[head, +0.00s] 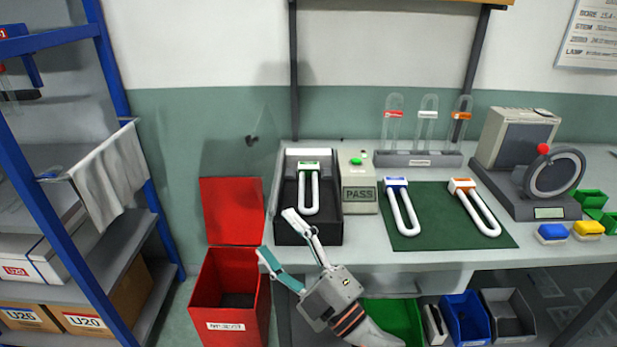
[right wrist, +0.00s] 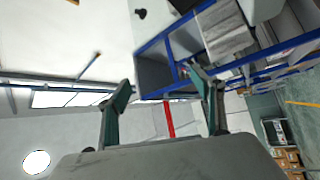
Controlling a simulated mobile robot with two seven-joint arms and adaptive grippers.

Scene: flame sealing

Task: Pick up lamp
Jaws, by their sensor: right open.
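Three white U-shaped lamps show in the head view. The green-based lamp (head: 309,190) lies in a black test tray (head: 292,231). The blue-based lamp (head: 402,208) and the orange-based lamp (head: 474,208) lie on a dark green mat (head: 437,222). My right gripper (head: 277,234) is open and empty in front of the bench's left end, between the black tray and the red bin. In the right wrist view its spread fingers (right wrist: 160,85) hold nothing, and no lamp shows there. My left gripper is out of view.
A PASS box (head: 358,195) stands right of the tray. A rack (head: 419,160) with glass tubes stands behind the mat, with a grey machine (head: 540,180) to the right. A red bin (head: 230,310) with raised lid is at left, near blue shelving (head: 50,215). Bins sit below the bench.

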